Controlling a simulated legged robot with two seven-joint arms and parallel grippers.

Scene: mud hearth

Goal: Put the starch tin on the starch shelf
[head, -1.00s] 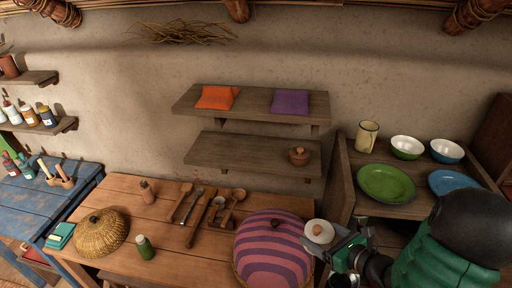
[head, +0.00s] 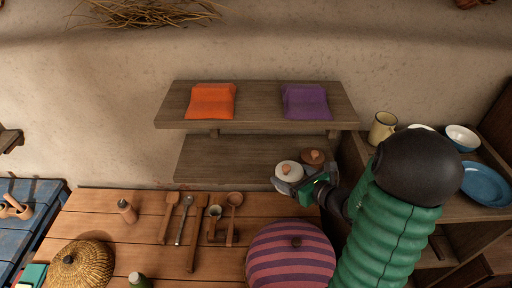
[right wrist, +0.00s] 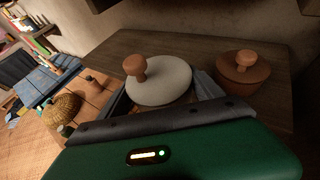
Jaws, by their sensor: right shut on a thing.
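A pale tin with a round white lid and wooden knob (head: 288,171), which I take as the starch tin, is in my right gripper (head: 304,184). The fingers are shut around its sides; the lid also shows in the right wrist view (right wrist: 160,84), upright, its body mostly hidden. The tin is at the front right of the lower wall shelf (head: 225,158); I cannot tell whether it touches the board. A brown lidded pot (head: 313,157) stands on that shelf just right of the tin and shows in the right wrist view (right wrist: 243,72). My left gripper is out of view.
The upper shelf (head: 258,103) overhangs, with an orange cloth (head: 211,101) and a purple cloth (head: 305,101). The lower shelf's left part is bare. Below, the wooden table (head: 150,235) holds utensils, a woven dome (head: 82,265) and a striped dome (head: 290,256). Dishes stand at right.

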